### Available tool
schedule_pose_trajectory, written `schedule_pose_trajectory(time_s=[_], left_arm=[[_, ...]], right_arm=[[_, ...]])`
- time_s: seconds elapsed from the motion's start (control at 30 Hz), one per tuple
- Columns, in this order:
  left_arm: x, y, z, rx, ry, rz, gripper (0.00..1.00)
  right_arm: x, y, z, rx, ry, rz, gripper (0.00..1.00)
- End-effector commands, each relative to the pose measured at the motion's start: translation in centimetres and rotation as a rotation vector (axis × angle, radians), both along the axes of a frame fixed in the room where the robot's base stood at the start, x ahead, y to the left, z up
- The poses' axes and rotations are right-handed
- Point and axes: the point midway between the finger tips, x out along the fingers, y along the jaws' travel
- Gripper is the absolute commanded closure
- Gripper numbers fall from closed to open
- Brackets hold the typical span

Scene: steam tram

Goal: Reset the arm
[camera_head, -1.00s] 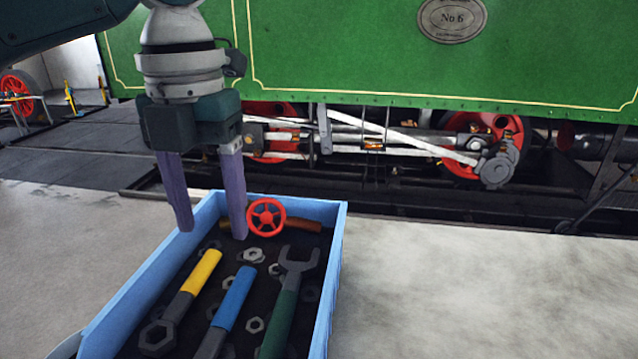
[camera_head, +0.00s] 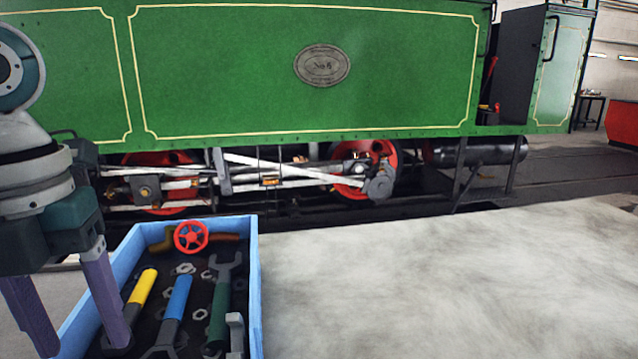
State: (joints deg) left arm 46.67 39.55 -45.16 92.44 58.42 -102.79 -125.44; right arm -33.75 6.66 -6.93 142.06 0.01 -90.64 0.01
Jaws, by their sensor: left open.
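My left gripper (camera_head: 75,325) is at the left edge of the head view. Its two purple fingers point down and stand apart, with nothing seen between them. One finger overlaps the left wall of the blue tray (camera_head: 254,290) in the picture; I cannot tell whether it touches. The tray holds a red handwheel (camera_head: 191,237), a yellow-handled wrench (camera_head: 143,287), a blue-handled wrench (camera_head: 178,298), a green-handled wrench (camera_head: 219,305) and several loose nuts. The finger hides part of the yellow-handled wrench's lower end. My right gripper is not in view.
A green steam tram (camera_head: 230,70) with red wheels (camera_head: 352,180) and white rods stands behind the tray. A round No 6 plate (camera_head: 322,65) is on its side. A red object (camera_head: 622,122) stands far right.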

Motion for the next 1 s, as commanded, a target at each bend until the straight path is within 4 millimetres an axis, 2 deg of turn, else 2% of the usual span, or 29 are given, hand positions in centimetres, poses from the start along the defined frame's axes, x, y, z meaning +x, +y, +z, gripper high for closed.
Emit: schedule_pose_trajectory(time_s=[0.37, 0.47, 0.57, 0.6, 0.77, 1.0], left_arm=[[-3.8, -6.1, -3.7, -0.103, -0.042, 0.448, 0.37], [-5.4, -7.9, -4.4, -0.157, -0.045, 0.658, 0.37], [-7.6, -9.6, -4.8, -0.232, -0.035, 0.970, 0.37], [-8.5, -10.1, -4.8, -0.265, -0.028, 1.124, 0.37], [-11.6, -9.7, -4.5, -0.348, -0.004, 1.699, 0.37], [-15.6, -6.2, -3.7, -0.383, -0.023, 2.354, 0.37]], right_arm=[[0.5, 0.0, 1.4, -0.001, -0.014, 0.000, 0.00], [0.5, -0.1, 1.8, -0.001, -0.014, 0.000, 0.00], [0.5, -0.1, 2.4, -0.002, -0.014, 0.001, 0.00], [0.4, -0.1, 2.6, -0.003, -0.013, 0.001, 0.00], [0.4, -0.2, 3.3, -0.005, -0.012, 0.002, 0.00], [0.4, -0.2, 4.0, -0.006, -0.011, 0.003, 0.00]])
